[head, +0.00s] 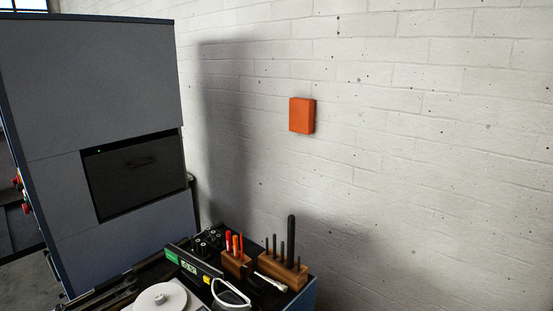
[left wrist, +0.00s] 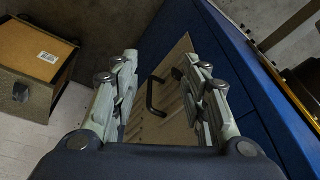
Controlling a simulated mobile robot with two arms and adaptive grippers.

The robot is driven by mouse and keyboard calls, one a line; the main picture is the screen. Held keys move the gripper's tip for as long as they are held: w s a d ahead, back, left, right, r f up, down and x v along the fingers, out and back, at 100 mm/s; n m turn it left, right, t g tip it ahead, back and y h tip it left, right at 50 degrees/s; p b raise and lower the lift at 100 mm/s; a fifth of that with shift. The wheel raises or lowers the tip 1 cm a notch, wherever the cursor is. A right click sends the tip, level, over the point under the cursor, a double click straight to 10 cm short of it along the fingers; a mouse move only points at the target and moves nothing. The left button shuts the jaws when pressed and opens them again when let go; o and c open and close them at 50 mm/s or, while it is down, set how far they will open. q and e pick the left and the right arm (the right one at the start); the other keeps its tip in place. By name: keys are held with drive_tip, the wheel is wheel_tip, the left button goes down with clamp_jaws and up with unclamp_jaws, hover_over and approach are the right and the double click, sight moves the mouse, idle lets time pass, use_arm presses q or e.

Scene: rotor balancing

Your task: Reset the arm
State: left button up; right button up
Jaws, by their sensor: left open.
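My left gripper (left wrist: 164,80) shows in the left wrist view. Its two pale fingers are wide apart with nothing between them. Behind the fingers are a tan panel with a black handle (left wrist: 153,97) and a blue surface (left wrist: 240,75). I cannot tell how far the fingers are from them. Neither gripper shows in the head view, and my right gripper is in no view.
In the head view a grey cabinet (head: 95,70) stands left by a white brick wall (head: 430,130) with an orange box (head: 302,115). A bench below holds wooden tool blocks (head: 283,271) and a white disc (head: 160,299). A cardboard box (left wrist: 38,55) shows in the wrist view.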

use_arm(q)
drive_tip(key=s+f+g+b, duration=0.1)
drive_tip(key=s+f+b, duration=0.15)
drive_tip(key=f, duration=0.95)
drive_tip(key=s+f+b, duration=0.2)
drive_tip(key=s+f, duration=0.2)
drive_tip(key=f, duration=0.7)
drive_tip(key=s+a+f+g+b, duration=0.1)
drive_tip(key=s+a+f+b, duration=0.2)
drive_tip(key=s+f, duration=1)
wheel_tip(320, 180, down, 3)
drive_tip(key=shift+s+a+r+b, duration=0.2)
drive_tip(key=shift+s+b, duration=0.15)
drive_tip(key=shift+b, duration=0.25)
